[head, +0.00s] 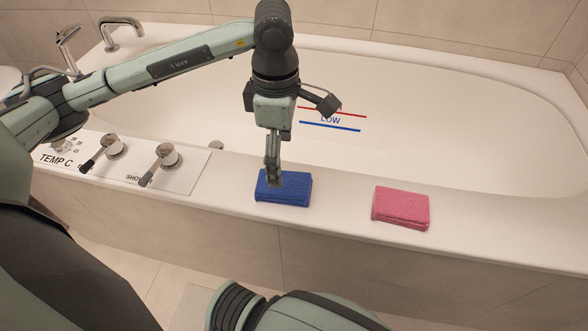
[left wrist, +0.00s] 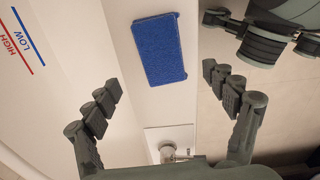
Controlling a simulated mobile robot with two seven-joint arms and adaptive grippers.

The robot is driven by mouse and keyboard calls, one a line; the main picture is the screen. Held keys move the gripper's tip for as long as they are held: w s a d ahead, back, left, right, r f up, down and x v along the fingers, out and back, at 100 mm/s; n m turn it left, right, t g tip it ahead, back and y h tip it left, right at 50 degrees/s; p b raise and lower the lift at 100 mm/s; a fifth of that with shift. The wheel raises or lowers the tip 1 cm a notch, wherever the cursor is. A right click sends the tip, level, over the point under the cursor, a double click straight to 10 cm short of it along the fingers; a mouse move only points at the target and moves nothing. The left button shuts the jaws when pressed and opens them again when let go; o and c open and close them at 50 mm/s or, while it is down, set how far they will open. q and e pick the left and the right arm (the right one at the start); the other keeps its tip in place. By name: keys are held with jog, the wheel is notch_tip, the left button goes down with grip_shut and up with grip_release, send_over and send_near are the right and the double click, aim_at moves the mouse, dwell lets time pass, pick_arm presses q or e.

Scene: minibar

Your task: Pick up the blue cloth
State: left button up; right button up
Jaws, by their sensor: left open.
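The blue cloth (head: 296,192) is folded into a flat rectangle on the white rim of the bathtub. It also shows in the left wrist view (left wrist: 159,50), lying flat beyond the fingertips. My left gripper (head: 273,178) points down over the cloth in the head view and hides part of its upper left. In the left wrist view my left gripper (left wrist: 165,84) is open with its fingers wide apart, and nothing is between them. I cannot tell the exact height of the fingertips above the cloth.
A folded pink cloth (head: 401,207) lies on the rim to the right of the blue one. A control panel (head: 190,172) with lever knobs is on the rim to the left. The tub (head: 430,130) behind has red and blue level lines. A faucet (head: 122,30) stands at the back left.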

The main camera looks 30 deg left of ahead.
aim_at(284, 187)
pick_arm(q)
notch_tip(284, 187, down, 7)
jog(key=shift+s+f, duration=0.1)
jog(key=shift+f, duration=0.05)
dwell(0.4)
jog(key=c, duration=1.2)
